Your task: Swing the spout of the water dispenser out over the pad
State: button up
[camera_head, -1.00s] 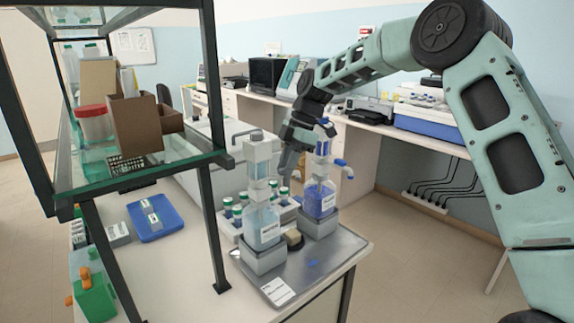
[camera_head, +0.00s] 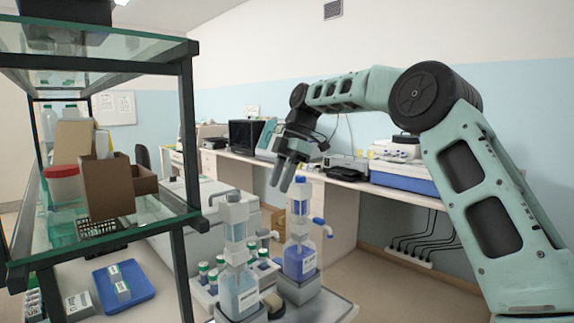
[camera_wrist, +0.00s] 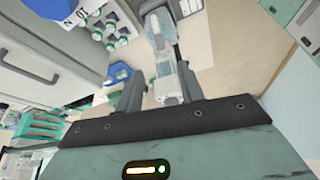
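The water dispenser (camera_head: 238,290) is a clear bottle with a pale grey head, upright in a grey holder. A pale spout (camera_head: 266,235) seems to stick out to the right from its neck; its exact direction is hard to tell. My gripper (camera_head: 282,174) hangs above and right of its head, apart from it, fingers pointing down. In the wrist view, my gripper (camera_wrist: 158,92) has its fingers spread, with pale, clear dispenser parts (camera_wrist: 160,35) showing between and beyond them. I see no contact. I cannot identify the pad surely; a beige block (camera_head: 273,301) lies on something dark between the bottles.
A blue-capped dispenser (camera_head: 299,262) with blue liquid and a blue spout stands close on the right. Several green-capped bottles (camera_head: 204,276) stand behind left. The dark-framed glass shelf (camera_head: 187,130) is an obstacle on the left. A blue tray (camera_head: 138,285) lies beneath it.

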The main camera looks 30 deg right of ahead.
jog(key=v, duration=0.5)
jog(key=shift+a, duration=0.1)
